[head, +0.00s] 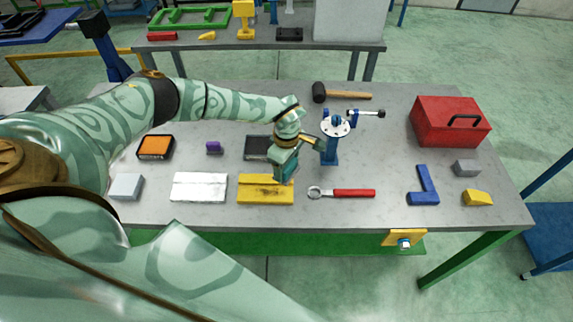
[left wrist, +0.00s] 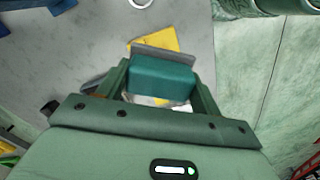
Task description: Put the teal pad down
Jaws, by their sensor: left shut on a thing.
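The teal pad (left wrist: 160,78) is a small block held between the two fingers of my left gripper in the left wrist view. In the head view my left gripper (head: 284,176) points down over the worktable, shut on the teal pad (head: 286,167). It is above the back edge of a yellow plate (head: 265,191), which also shows behind the pad in the left wrist view (left wrist: 158,40). Whether the pad touches anything below cannot be told. My right gripper is not in view.
A dark tray (head: 257,147) lies just behind the gripper. A blue stand with a round plate (head: 335,127) is close on the right. A red-handled wrench (head: 345,193) lies in front right, a white plate (head: 199,187) to the left. A red toolbox (head: 450,122) stands far right.

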